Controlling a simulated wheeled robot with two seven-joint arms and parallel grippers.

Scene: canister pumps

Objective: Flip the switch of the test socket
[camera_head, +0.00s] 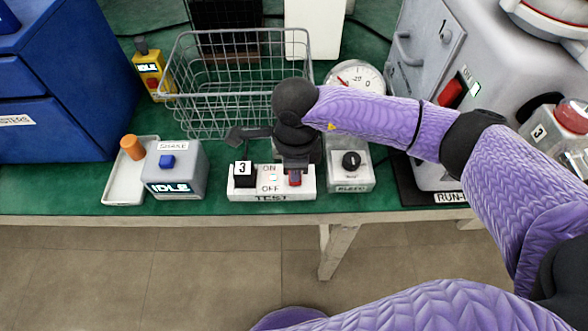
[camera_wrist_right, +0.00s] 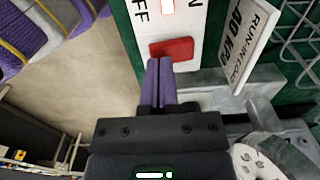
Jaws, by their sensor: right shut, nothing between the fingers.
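The test socket (camera_head: 272,189) is a white box marked TEST at the front of the green bench, with ON and OFF printed on it. A black plug numbered 3 (camera_head: 244,181) sits at its left end. Its red switch (camera_head: 295,181) is at the right end, partly covered by my right gripper (camera_head: 294,166). In the right wrist view, the red switch (camera_wrist_right: 171,48) lies just beyond the tips of my right gripper (camera_wrist_right: 160,62), which is shut and empty. Whether the tips touch the switch I cannot tell. A small light (camera_wrist_right: 167,7) glows beside it. My left gripper is not in view.
A grey SHAKE box (camera_head: 176,180) showing IDLE stands to the left. A box with a black knob (camera_head: 351,161) stands close on the right. A wire basket (camera_head: 215,95) and a dial gauge (camera_head: 358,78) are behind. A grey machine (camera_head: 430,130) fills the right.

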